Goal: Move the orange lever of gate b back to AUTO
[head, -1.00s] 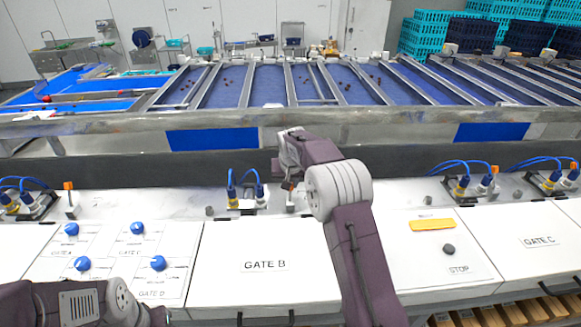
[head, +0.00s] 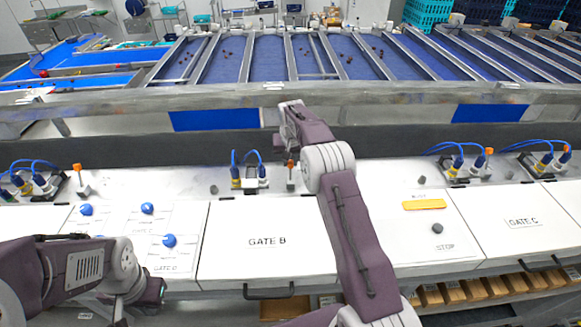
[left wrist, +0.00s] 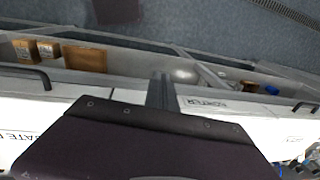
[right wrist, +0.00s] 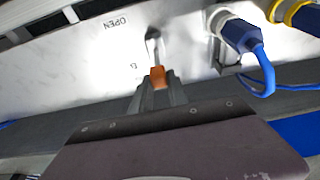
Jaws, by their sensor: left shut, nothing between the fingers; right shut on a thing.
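The orange lever of gate b (head: 290,164) stands on the white ledge behind the GATE B cover (head: 300,262), to the right of a pair of blue-cabled connectors. In the right wrist view its orange tip (right wrist: 158,77) is between my right fingertips, and its pale stem runs up in the picture. An upside-down OPEN label (right wrist: 108,24) is beside it; a second label is mostly unreadable. My right gripper (right wrist: 158,92) is shut on the lever. My left gripper (left wrist: 161,92) is shut and empty, low in front of the panels at the left.
Blue-cabled connectors (right wrist: 238,33) stand close beside the lever. Other orange-tipped levers (head: 78,168) stand along the ledge. Blue knobs (head: 147,208) are on the left panel; an orange plate (head: 424,204) and dark STOP button (head: 437,228) are on the right one.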

